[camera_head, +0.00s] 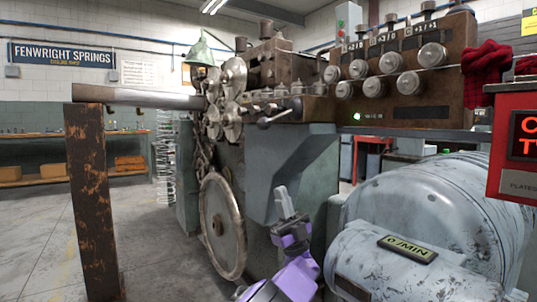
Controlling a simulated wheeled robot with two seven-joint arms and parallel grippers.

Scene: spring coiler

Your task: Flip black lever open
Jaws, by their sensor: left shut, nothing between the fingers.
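A dark lever (276,117) with a rounded end juts from the front of the spring coiler (290,70), below its row of round metal knobs. It slants down to the left. My left gripper (284,198) has grey fingers and a purple wrist. It is shut and empty, pointing up in front of the machine's grey-green body. In the picture it is well below the lever and apart from it. My right gripper is out of view.
A large handwheel (222,226) stands left of my gripper. A worn grey motor housing (420,215) fills the lower right. A rusty post (92,200) holds a horizontal bar (140,97) at left. A red display box (515,140) is at the right edge.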

